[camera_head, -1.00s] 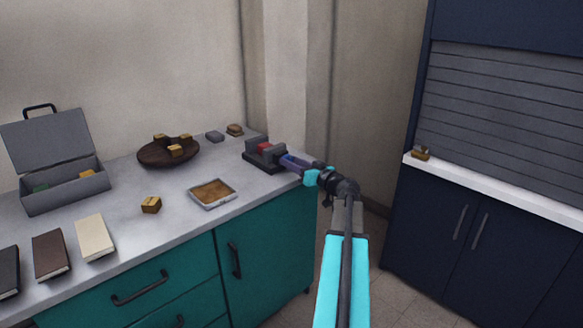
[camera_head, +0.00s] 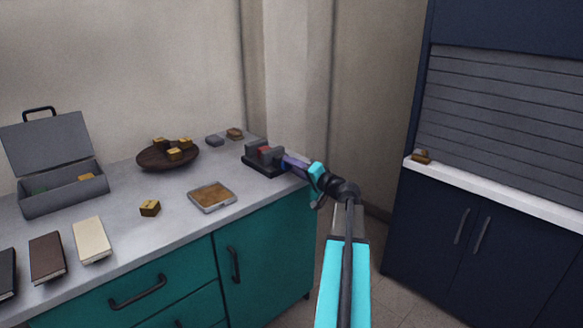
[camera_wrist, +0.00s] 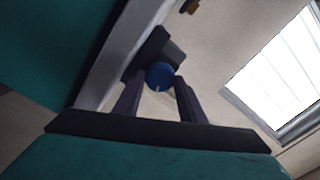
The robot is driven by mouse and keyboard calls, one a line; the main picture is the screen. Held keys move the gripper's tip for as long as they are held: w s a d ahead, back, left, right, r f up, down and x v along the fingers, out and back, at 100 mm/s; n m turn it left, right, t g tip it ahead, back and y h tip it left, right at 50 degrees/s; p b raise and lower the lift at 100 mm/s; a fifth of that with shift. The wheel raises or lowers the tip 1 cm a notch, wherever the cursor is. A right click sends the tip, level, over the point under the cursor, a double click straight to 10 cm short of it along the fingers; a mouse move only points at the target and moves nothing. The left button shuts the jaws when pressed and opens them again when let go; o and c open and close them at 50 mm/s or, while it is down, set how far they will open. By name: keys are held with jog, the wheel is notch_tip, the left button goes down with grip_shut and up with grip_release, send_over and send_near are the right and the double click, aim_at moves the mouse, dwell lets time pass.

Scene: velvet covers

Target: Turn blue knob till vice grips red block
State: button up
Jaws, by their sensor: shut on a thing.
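The dark vice (camera_head: 264,168) stands at the right end of the grey counter. The red block (camera_head: 265,150) sits between its grey jaws, and its exact contact with them is too small to tell. My gripper (camera_head: 288,163) reaches the vice from the right, its fingers pointing at the knob side. In the wrist view the round blue knob (camera_wrist: 160,76) is between the two fingertips of my gripper (camera_wrist: 158,84), which is shut on it. The vice body (camera_wrist: 152,50) shows behind the knob there. The knob is mostly hidden by the fingers in the head view.
On the counter are a metal tray (camera_head: 212,198), a brown bowl (camera_head: 150,158) of small blocks, a wooden cube (camera_head: 150,208), an open grey box (camera_head: 62,191) and several books. A navy cabinet stands right.

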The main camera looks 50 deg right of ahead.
jog(key=shift+w+r+m+p, duration=0.1)
jog(key=shift+m+p, duration=0.3)
jog(key=shift+m, duration=1.2)
jog(key=o, duration=1.1)
jog(key=shift+c, duration=0.2)
jog(key=shift+f, duration=0.2)
